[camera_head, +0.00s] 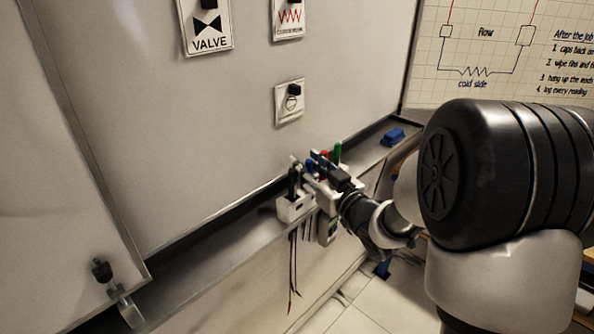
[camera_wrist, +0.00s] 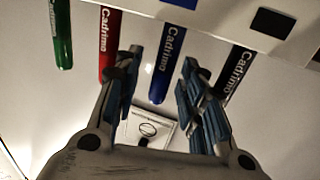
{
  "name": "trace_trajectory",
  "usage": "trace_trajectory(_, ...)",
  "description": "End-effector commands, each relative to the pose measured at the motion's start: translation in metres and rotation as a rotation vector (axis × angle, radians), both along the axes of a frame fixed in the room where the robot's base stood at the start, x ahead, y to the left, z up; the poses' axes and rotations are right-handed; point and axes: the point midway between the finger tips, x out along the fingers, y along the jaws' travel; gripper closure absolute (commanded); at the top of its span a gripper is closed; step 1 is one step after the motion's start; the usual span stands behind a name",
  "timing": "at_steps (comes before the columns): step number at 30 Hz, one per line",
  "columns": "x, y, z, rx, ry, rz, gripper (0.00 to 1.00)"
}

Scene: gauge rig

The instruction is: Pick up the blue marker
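The blue marker (camera_wrist: 168,65), with white lettering, shows in the wrist view between the two fingers of my gripper (camera_wrist: 160,66). The fingers are apart, with a visible gap on each side of the marker. In the head view my gripper (camera_head: 317,168) is at the white marker holder (camera_head: 293,210) on the ledge. There the blue marker (camera_head: 309,167) is mostly hidden by the gripper. A red marker (camera_wrist: 109,40) and a green marker (camera_wrist: 63,35) are left of the blue one in the wrist view. A black marker (camera_wrist: 236,72) is on its right.
The red marker's finger-side clearance is small; the left finger lies close to it. A blue eraser (camera_head: 393,136) lies on the ledge (camera_head: 225,250) to the right. The whiteboard (camera_head: 180,130) rises behind. Leads (camera_head: 293,265) hang below the holder.

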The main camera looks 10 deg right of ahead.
Motion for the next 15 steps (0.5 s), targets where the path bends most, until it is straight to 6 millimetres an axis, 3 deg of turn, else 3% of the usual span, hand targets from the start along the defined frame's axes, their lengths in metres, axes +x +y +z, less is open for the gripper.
trace_trajectory(8,-0.0013,-0.0011,-0.0002,-0.001,0.0,0.0,0.63)
trace_trajectory(15,-0.0012,-0.0009,-0.0002,-0.001,0.0,0.0,0.79)
